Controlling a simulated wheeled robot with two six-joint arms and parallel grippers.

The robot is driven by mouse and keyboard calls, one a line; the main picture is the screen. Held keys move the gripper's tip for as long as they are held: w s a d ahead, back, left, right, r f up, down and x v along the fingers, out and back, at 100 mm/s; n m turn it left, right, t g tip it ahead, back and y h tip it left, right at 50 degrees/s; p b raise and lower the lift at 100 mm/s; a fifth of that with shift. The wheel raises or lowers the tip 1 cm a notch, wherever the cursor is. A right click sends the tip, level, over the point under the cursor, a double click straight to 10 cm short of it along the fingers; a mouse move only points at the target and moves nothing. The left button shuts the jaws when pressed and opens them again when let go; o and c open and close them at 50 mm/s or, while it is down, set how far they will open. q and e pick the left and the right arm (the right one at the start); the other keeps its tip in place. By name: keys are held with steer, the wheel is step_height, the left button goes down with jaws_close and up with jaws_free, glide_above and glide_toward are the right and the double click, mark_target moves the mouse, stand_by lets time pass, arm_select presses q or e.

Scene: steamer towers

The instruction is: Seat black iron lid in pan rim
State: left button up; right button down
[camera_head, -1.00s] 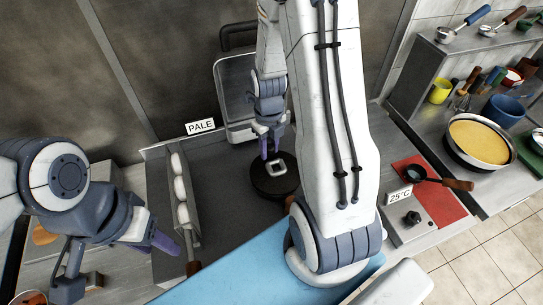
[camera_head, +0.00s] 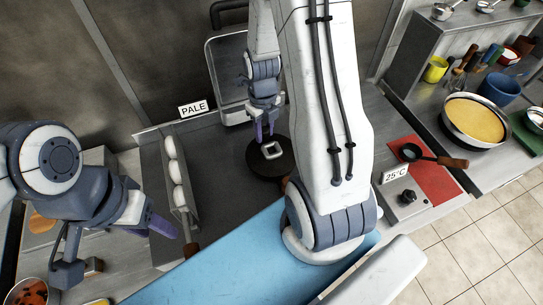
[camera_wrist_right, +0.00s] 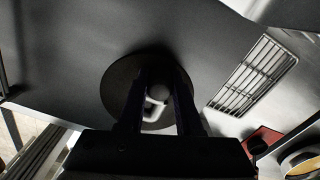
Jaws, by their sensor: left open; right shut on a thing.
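The black iron lid (camera_head: 258,166) shows in the head view as a dark round disc with a pale square handle (camera_head: 271,150) on top. My right gripper (camera_head: 265,135) is above it, shut on the lid at its handle area. In the right wrist view the dark disc (camera_wrist_right: 118,90) lies beyond the two fingers, with the pale handle (camera_wrist_right: 153,108) between them. The pan rim under the disc is hidden, so I cannot tell whether the lid is seated or raised. My left gripper (camera_head: 158,225) is open and empty at the left, away from the lid.
A rack with white rounds (camera_head: 174,172) stands left of the lid, near the PALE sign (camera_head: 193,107). A small black pan with a wooden handle (camera_head: 412,153) sits on a red mat (camera_head: 427,180) at right. A wire grate (camera_wrist_right: 252,75) lies right in the wrist view.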

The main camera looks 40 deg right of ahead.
steer(key=shift+f, duration=0.4)
stand_by(0.9)
steer(key=c, duration=0.5)
jaws_free()
step_height(320, 180, up, 10)
steer(key=shift+r+b, duration=0.25)
steer(key=shift+b, duration=0.4)
